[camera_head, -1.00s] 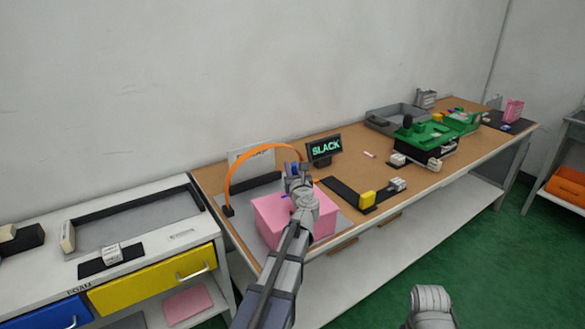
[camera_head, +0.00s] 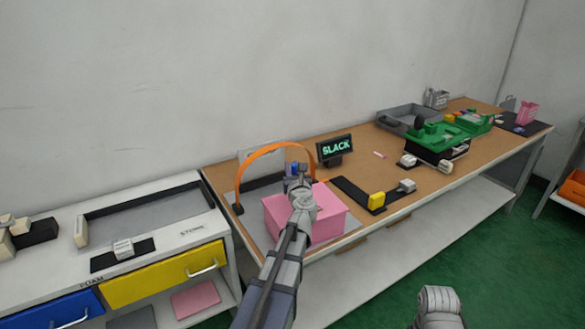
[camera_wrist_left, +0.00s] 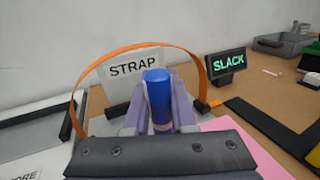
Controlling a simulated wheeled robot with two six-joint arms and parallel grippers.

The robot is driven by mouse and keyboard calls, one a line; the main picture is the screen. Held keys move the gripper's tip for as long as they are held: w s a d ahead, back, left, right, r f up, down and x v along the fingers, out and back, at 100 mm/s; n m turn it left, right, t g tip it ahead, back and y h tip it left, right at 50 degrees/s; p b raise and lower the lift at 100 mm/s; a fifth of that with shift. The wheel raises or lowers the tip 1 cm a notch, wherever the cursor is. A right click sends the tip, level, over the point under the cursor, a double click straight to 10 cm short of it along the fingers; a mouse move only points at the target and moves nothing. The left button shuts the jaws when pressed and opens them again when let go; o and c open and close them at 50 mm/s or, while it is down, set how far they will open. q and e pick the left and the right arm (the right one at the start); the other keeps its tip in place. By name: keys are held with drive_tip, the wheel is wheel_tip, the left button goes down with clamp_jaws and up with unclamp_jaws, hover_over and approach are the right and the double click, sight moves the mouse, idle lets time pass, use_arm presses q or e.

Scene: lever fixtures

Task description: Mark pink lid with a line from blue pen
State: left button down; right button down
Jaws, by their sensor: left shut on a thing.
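The pink lid is the top of a pink box (camera_head: 332,205) on the near left part of the brown table. It also shows in the left wrist view (camera_wrist_left: 222,124), behind the jaws at lower right. My left gripper (camera_head: 301,178) is over the box, shut on the blue pen (camera_wrist_left: 158,92), which stands roughly upright between the purple fingers (camera_wrist_left: 160,115). The pen's lower end is hidden, so I cannot tell whether it touches the lid. No line shows on the visible part of the lid.
An orange strap (camera_head: 262,149) arches behind the box, before a "STRAP" sign (camera_wrist_left: 134,68). A "SLACK" display (camera_head: 335,148) stands to the right. A black plate (camera_head: 350,190) with a yellow block (camera_head: 376,201) lies right of the box. A green fixture (camera_head: 440,137) is farther back.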

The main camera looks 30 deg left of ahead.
drive_tip(key=shift+r+p, duration=2.15)
drive_tip(key=shift+r, duration=0.35)
wheel_tip(320, 180, up, 3)
drive_tip(key=p, duration=0.3)
